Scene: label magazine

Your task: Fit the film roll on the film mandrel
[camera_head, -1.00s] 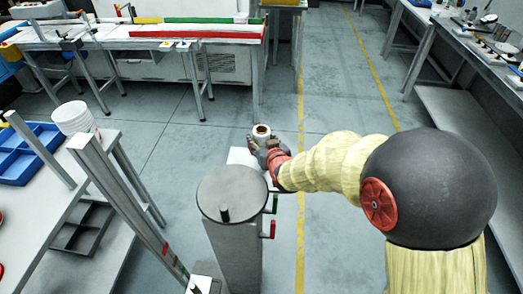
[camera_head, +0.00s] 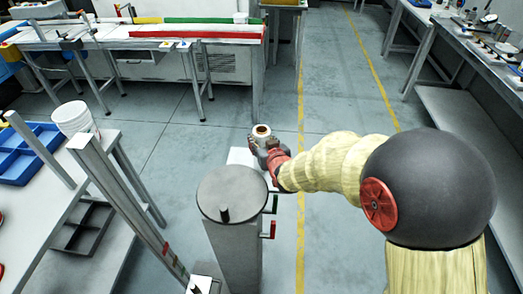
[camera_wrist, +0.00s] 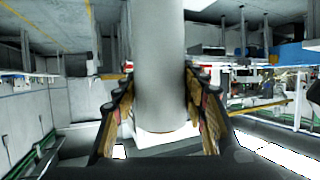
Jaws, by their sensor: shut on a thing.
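The film roll (camera_head: 261,131) is a small pale cylinder with a brown core ring on its top end. It stands roughly upright in my gripper (camera_head: 262,143), beyond the grey pedestal in the head view. In the wrist view the roll (camera_wrist: 158,60) is a large grey-white cylinder between the two fingers of my gripper (camera_wrist: 160,95), which are shut on it. A short dark peg (camera_head: 225,214), which looks like the film mandrel, stands on the near part of the pedestal's round top (camera_head: 232,186). The roll is well apart from the peg.
Red and green handles (camera_head: 268,229) stick out on the pedestal's right side. A slanted metal post (camera_head: 125,210) and a table with a white bucket (camera_head: 73,118) and blue tray (camera_head: 28,158) stand left. A bench (camera_head: 215,42) is at the back.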

